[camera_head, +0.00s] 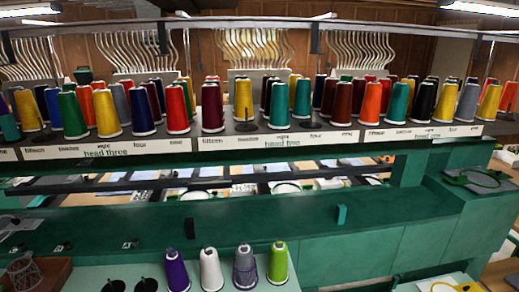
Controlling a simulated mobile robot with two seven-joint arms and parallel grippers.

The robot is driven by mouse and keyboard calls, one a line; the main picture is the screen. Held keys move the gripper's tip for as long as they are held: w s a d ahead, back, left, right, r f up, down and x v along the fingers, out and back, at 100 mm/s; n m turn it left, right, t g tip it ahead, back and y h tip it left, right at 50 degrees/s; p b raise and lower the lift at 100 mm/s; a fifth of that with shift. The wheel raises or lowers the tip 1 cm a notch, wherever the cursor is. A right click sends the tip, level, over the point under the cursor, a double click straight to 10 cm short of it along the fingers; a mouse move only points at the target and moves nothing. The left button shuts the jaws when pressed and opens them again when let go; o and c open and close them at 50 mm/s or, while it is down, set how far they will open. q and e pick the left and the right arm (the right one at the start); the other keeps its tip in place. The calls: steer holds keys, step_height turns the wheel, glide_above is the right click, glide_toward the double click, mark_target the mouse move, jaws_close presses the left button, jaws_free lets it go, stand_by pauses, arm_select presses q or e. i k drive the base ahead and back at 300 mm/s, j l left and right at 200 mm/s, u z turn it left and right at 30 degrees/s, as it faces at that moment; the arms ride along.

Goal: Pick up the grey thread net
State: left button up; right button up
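A grey thread cone (245,268) stands upright on the light green ledge at the bottom middle. A thin purplish mesh or net seems to be around its lower part, but it is too small to tell clearly. It is between a white cone (211,270) on its left and a lime green cone (278,263) on its right. A purple cone (177,271) stands further left. Neither of my grippers shows in the head view.
A wire-like basket shape (25,272) is at the bottom left beside a brown surface. Two dark round items (113,286) lie left of the purple cone. Rows of coloured cones fill the upper rack (240,142). The green ledge (310,225) behind the lower cones is mostly clear.

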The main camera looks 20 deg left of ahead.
mark_target(28, 255)
steer(key=k+j+z, duration=0.15)
steer(key=j, duration=0.2)
steer(key=k+j+z, duration=0.1)
steer(key=j, duration=0.25)
steer(key=k+j+z, duration=0.15)
steer(key=k+j, duration=0.25)
steer(key=j, duration=0.15)
steer(key=k+j, duration=0.2)
steer(key=j, duration=0.25)
steer(key=k+j, duration=0.25)
steer(key=j, duration=0.15)
steer(key=k+j+z, duration=0.1)
steer(key=k+j, duration=0.15)
steer(key=j, duration=0.2)
steer(key=k+j, duration=0.25)
steer(key=j, duration=0.15)
